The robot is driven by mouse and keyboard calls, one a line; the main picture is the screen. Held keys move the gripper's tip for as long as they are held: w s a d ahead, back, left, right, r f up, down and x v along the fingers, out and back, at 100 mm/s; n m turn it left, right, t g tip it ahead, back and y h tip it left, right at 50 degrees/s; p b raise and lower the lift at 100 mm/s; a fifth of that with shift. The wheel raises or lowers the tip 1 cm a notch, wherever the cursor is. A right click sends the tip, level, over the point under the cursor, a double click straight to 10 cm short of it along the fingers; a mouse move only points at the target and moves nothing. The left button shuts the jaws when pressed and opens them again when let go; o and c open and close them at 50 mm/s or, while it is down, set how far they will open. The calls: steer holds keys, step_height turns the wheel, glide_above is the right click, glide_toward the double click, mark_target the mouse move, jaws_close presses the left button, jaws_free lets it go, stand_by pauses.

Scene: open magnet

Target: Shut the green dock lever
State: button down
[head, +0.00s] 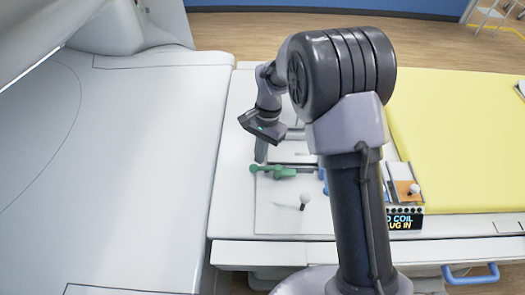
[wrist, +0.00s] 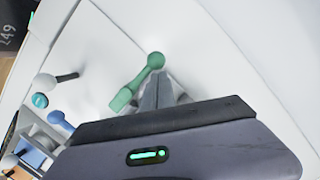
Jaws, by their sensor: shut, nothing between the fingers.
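The green dock lever (head: 277,171) lies on the white dock plate, with its ball knob toward the left and its thicker end toward the right. In the wrist view the green lever (wrist: 138,82) runs from its ball at the upper right down to its thick end at the lower left. My gripper (head: 261,160) is shut and empty, pointing down just behind the lever near its ball end. In the wrist view my gripper's fingertips (wrist: 158,76) are right beside the lever, just below the ball. I cannot tell whether they touch it.
A white-knobbed lever (head: 304,199) stands in front of the green one. A blue lever (head: 322,178) is to its right, partly hidden by my arm. White plate is free at front left.

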stand_by(0.3)
